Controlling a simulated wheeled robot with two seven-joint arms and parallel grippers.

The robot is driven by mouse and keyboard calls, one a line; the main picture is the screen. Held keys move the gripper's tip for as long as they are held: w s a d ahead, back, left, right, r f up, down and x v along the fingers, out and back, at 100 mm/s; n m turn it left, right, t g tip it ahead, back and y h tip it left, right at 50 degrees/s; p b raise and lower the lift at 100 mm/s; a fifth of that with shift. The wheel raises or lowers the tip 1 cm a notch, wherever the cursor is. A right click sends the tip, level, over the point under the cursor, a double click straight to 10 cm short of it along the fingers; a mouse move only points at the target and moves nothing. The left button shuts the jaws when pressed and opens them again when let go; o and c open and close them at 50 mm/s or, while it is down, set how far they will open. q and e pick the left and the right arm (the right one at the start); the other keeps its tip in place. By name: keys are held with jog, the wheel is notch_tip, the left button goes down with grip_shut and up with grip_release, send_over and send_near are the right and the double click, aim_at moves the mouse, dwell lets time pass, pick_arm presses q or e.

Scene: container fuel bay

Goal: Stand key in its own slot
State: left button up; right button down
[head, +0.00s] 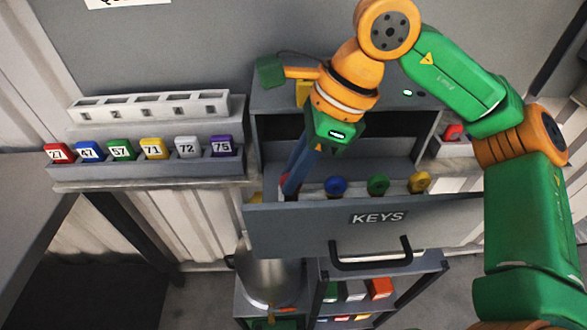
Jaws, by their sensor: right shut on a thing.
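The grey KEYS drawer (310,228) is pulled open in the middle of the head view. Inside, a blue key head (336,186), a green one (378,185) and a yellow one (419,182) stand in a row. My right gripper (292,190) reaches down into the drawer's left part, left of the blue key head. It is shut on a red thing (284,182), seemingly a key; only a small part shows beside the fingers. Its lower end and any slot under it are hidden by the fingers and drawer front. My left gripper is not in view.
On the left, a grey shelf (150,171) holds several numbered coloured tags, with a white slotted rack (150,106) behind. The drawer handle (372,262) juts forward. A metal cylinder (268,275) and a lower shelf with coloured boxes stand below. Another yellow thing (257,198) shows at the drawer's left end.

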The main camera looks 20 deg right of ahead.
jog(key=shift+f+b, duration=0.5)
jog(key=shift+b, duration=0.05)
jog(key=c, duration=0.8)
grip_release()
jog(key=shift+o, duration=0.2)
jog(key=w+v, duration=0.1)
jog(key=v, duration=0.6)
jog(key=shift+s, duration=0.5)
jog(key=shift+r+p, duration=0.15)
jog(key=shift+p, duration=0.15)
